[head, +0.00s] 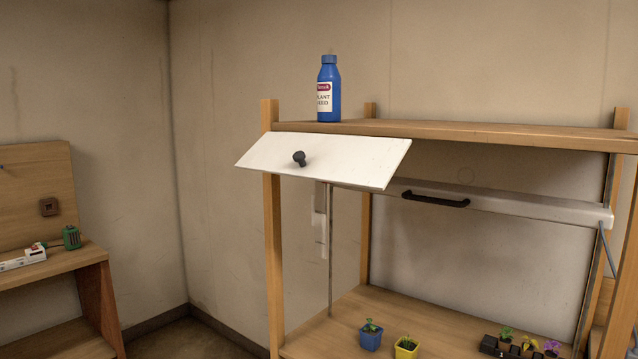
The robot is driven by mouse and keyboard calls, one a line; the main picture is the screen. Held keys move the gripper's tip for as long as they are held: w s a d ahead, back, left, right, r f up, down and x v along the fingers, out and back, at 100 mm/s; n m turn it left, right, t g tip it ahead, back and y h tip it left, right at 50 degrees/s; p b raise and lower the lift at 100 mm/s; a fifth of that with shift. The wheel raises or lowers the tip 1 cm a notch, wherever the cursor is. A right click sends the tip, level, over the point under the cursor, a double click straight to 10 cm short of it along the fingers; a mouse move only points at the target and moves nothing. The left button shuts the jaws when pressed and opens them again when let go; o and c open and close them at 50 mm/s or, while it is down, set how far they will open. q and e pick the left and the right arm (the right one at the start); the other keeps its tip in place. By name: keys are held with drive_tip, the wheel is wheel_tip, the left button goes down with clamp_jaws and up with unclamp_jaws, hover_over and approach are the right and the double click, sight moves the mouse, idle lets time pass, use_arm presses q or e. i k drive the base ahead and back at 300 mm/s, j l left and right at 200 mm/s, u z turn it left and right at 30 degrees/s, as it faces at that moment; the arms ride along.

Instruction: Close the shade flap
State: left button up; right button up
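A white flat flap (322,160) with a dark round knob (299,158) sits at the upper left of the wooden shelf unit in the head view. Its upper edge lies just under the top shelf board (480,133). The flap is tilted outward, with its lower edge swung forward and away from the unit, so it stands open. Neither of my grippers shows in the head view, and nothing touches the flap or its knob.
A blue plant feed bottle (328,90) stands on the top board above the flap. A white bar with a black handle (435,199) spans the unit. Small potted plants, one in a blue pot (371,339), stand below. A wooden bench (50,262) is at left.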

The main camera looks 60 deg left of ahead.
sight(369, 162)
drive_tip(key=i, duration=0.5)
drive_tip(key=u, duration=2.3)
